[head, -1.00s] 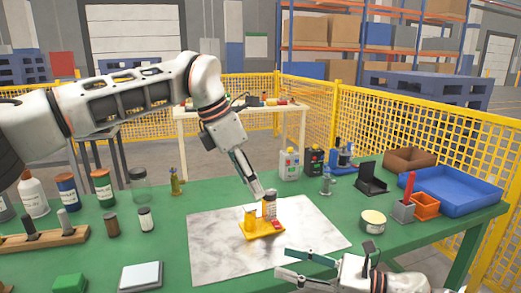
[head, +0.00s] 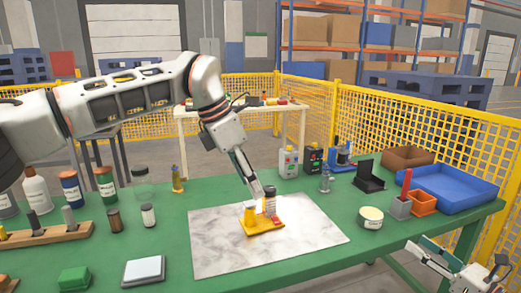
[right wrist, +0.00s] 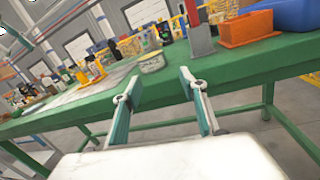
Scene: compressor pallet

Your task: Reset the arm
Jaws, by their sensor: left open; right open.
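My left arm reaches in from the left in the head view. Its gripper (head: 254,184) points down beside the small yellow pallet (head: 264,227), close to the grey-white cylinder (head: 269,201) standing on it. The pallet sits on a marble-patterned mat (head: 215,258) and also carries a yellow part (head: 250,216). Whether the left fingers touch the cylinder is hard to tell. My right gripper (head: 432,256) is at the lower right, off the table's front edge. The right wrist view shows its two fingers (right wrist: 160,88) spread apart with nothing between them.
A blue tray (head: 450,203), orange bin (head: 424,204) and round tin (head: 370,218) stand on the right of the green table (head: 330,280). Bottles and a wooden block (head: 45,237) are on the left. Yellow mesh fencing (head: 420,130) runs behind. The front right of the table is clear.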

